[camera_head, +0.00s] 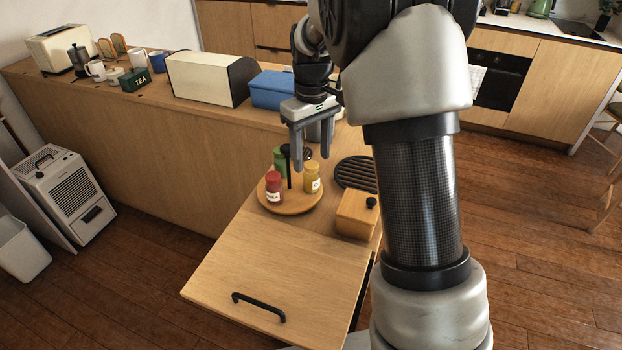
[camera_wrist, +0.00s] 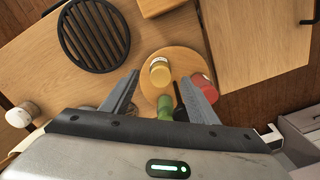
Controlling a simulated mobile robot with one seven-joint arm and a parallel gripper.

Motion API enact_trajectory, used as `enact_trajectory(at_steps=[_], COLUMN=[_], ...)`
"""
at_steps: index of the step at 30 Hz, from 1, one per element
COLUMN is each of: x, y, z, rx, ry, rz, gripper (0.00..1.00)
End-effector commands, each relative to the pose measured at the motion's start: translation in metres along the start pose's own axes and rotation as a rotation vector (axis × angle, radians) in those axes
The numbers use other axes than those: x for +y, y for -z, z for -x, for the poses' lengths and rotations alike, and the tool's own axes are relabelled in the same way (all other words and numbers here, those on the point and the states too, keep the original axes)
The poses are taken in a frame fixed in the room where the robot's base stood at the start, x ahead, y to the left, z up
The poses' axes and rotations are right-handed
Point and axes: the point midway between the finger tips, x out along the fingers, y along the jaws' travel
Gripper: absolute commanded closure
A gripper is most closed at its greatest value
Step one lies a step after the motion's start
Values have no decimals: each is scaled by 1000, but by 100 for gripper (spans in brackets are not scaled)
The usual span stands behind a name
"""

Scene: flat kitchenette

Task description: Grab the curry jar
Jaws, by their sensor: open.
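A round wooden tray (camera_head: 290,207) with a thin black post holds a yellow jar (camera_head: 312,180), a red jar (camera_head: 274,187) and a green jar (camera_head: 280,160). The yellow jar looks like the curry jar, though its label is too small to read. My gripper (camera_head: 311,163) is open and empty, fingers pointing down above the tray. In the wrist view the yellow jar (camera_wrist: 159,76) shows between and beyond the fingertips. The red jar (camera_wrist: 204,86) is partly behind the right finger, and the green jar (camera_wrist: 165,106) is nearer the palm.
A wooden box with a black knob (camera_head: 354,214) and a black round trivet (camera_head: 357,172) stand right of the tray. The wooden top with a black handle (camera_head: 258,307) is clear in front. A blue box (camera_head: 272,90) and a bread bin (camera_head: 205,77) sit on the counter behind.

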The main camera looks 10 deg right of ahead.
Motion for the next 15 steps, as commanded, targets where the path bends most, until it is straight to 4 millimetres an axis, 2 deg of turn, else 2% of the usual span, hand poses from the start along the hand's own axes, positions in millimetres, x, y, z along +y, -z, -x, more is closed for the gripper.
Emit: enact_trajectory(at_steps=[3, 11, 15], x=[0, -1, -1], y=[0, 0, 0], z=[-18, -37, -60], rx=[0, 0, -2], ry=[1, 1, 1], rz=[0, 1, 1], gripper=[46, 46, 46])
